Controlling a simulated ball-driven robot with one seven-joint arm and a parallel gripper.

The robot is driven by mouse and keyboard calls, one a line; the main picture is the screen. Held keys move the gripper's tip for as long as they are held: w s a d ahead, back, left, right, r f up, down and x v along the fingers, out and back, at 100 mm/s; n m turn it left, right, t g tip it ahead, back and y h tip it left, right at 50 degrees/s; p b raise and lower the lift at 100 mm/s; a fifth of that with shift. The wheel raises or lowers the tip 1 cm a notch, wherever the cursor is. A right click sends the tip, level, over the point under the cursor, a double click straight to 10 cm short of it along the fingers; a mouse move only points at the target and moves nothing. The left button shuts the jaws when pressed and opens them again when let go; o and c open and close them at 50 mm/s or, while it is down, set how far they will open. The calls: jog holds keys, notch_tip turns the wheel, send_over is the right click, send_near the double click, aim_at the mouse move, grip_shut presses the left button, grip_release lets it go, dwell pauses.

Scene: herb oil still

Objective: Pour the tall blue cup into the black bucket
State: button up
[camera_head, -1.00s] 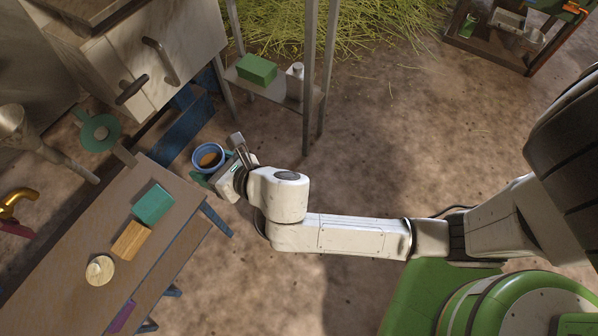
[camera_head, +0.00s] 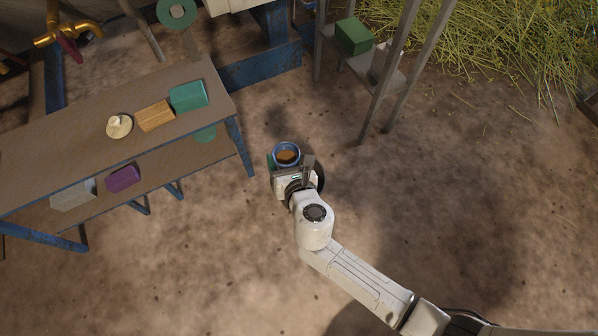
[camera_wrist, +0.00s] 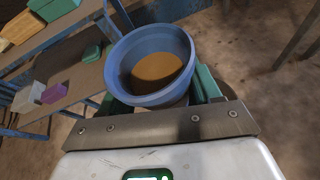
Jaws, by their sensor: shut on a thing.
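The blue cup (camera_head: 286,154) is held in my gripper (camera_head: 288,163) above the bare ground, to the right of the table. The cup is round with brown contents, and it also shows in the wrist view (camera_wrist: 150,62). There its rim faces up and it looks about upright. The green fingers of my gripper (camera_wrist: 158,100) sit on either side of the cup, shut on it. The cup's lower part is mostly hidden by the gripper. I see no black bucket in either view.
A wooden table (camera_head: 75,145) with blue legs holds a teal box (camera_head: 188,96), an orange block (camera_head: 155,115) and a round wooden lid (camera_head: 119,125). A lower shelf holds a purple block (camera_head: 122,179). A metal rack with a green box (camera_head: 353,37) stands at the back. Open ground lies right.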

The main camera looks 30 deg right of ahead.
jog(key=w+a+f+b, duration=0.1)
jog(key=a+f+b, duration=0.3)
jog(key=f, duration=0.4)
jog(key=w+a+f+b, duration=0.2)
jog(key=a+f+b, duration=0.2)
jog(key=f, duration=0.5)
jog(key=shift+w+b, duration=0.25)
jog(key=shift+b, duration=0.35)
jog(key=shift+d, duration=0.2)
jog(key=shift+d+r+m+y, duration=0.5)
jog(key=shift+d+m+y, duration=0.2)
jog(key=shift+m+y, duration=0.1)
jog(key=shift+d+r+m+y, duration=0.45)
jog(key=shift+d+m+y, duration=0.25)
jog(key=shift+m, duration=0.1)
jog(key=shift+w+d+r+m+y, duration=0.1)
jog(key=shift+d+r+m+y, duration=0.35)
jog(key=shift+d+m+y, duration=0.2)
jog(key=shift+d+r+m+y, duration=0.25)
jog(key=shift+r+m, duration=0.15)
jog(key=shift+m, duration=0.15)
jog(key=shift+r+m+y+p, duration=1)
jog(key=shift+m+p, duration=0.3)
jog(key=shift+p, duration=1.2)
